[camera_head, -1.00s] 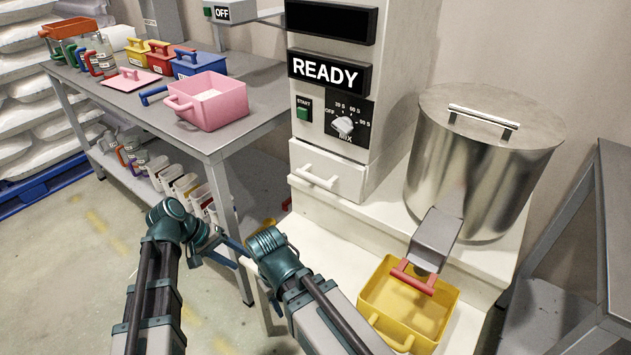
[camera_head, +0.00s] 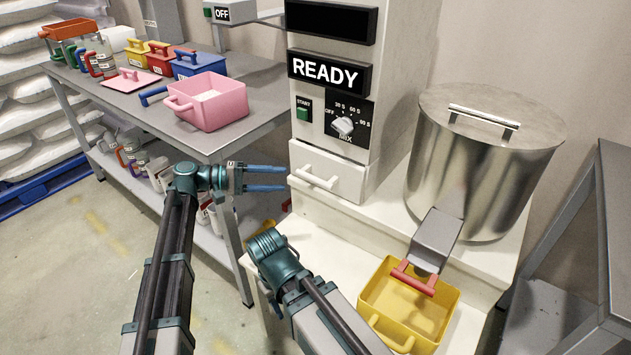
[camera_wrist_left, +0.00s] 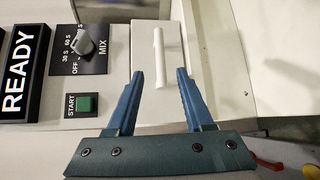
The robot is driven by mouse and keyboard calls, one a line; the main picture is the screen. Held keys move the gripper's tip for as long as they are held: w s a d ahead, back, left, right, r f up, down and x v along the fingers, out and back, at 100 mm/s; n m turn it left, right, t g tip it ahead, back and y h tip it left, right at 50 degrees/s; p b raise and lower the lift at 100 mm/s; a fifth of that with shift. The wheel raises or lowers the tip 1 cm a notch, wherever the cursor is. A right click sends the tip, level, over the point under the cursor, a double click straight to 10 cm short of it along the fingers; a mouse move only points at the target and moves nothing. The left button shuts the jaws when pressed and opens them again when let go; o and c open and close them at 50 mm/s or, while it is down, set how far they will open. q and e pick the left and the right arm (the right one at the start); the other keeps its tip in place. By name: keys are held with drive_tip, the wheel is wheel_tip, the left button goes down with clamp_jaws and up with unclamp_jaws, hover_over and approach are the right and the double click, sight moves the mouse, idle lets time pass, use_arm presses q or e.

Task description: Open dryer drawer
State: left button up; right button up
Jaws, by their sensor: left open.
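The dryer drawer (camera_head: 346,182) is a white front with a white bar handle (camera_head: 315,179), set low in the machine below the MIX dial. It looks closed. My left gripper (camera_head: 286,178) is open, with blue fingers pointing at the handle from its left, just short of it in the head view. In the left wrist view the handle (camera_wrist_left: 159,58) lies between and ahead of the open fingers (camera_wrist_left: 156,86), with the drawer front (camera_wrist_left: 172,25) behind.
The machine shows READY (camera_head: 330,73) with a green start button (camera_head: 303,110). A steel drum (camera_head: 480,170) stands right, its chute over a yellow bin (camera_head: 440,318). A table (camera_head: 150,105) at left holds a pink container (camera_head: 215,105) and several coloured boxes.

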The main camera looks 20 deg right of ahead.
sight(311, 180)
use_arm(q)
drive_tip(key=d, duration=0.3)
drive_tip(key=s+d+f+b, duration=0.1)
drive_tip(key=d, duration=0.6)
drive_tip(key=shift+s+d+f, duration=0.2)
drive_tip(key=shift+d+f, duration=0.05)
drive_tip(key=shift+d, duration=0.15)
clamp_jaws()
idle(0.9)
